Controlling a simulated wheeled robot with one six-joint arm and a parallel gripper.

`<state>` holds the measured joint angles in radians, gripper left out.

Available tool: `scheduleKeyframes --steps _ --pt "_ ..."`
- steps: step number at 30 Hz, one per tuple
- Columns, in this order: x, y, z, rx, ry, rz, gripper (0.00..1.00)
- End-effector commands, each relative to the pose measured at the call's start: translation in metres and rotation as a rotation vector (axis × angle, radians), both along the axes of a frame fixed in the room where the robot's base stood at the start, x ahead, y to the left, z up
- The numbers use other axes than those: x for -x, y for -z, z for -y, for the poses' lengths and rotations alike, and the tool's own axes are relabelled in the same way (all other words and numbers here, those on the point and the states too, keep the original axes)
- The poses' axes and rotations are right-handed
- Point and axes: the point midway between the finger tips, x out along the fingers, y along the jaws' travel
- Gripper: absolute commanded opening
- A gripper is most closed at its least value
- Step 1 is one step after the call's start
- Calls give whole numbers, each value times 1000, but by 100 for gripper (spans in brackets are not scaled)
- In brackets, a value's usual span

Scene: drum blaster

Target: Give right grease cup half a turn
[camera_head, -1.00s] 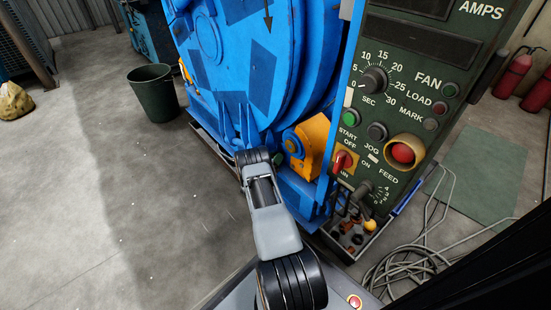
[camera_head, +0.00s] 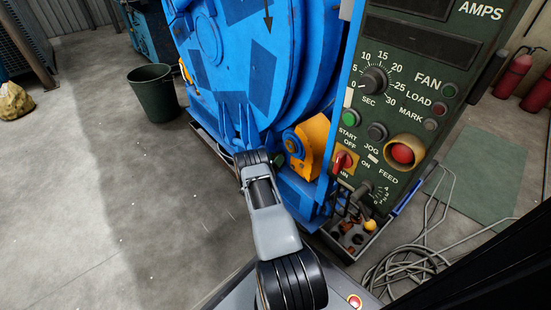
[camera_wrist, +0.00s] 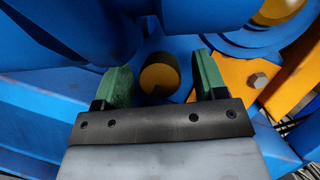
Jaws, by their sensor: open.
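In the wrist view a round, brass-coloured cap (camera_wrist: 158,77), apparently the right grease cup, stands out from the blue machine. My gripper (camera_wrist: 163,64) is open, with one green-padded finger on each side of the cap. Gaps show between the cap and both pads, so it is not clamped. In the head view my own arm covers the cup and most of the gripper. The blue drum machine (camera_head: 262,75) stands in front of the arm.
An orange bracket (camera_head: 313,145) is close right of my gripper. A green control panel (camera_head: 415,75) with knobs stands further right. A tray (camera_head: 340,245) of small parts and loose cables (camera_head: 420,262) lie below it. A dark bucket (camera_head: 155,95) stands on open floor at left.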

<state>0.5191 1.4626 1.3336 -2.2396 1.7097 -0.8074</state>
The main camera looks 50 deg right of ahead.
Motion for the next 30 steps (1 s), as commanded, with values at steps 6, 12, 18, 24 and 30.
scheduleKeyframes --steps 6,12,18,24,30 --pt "2 10 -33 -3 -4 -4 65" --pt "5 24 -73 -1 -5 -4 65" --pt "9 36 -104 0 -3 -2 65" --pt "10 43 -121 -1 -3 -1 65" --pt "10 45 -126 0 0 0 65"
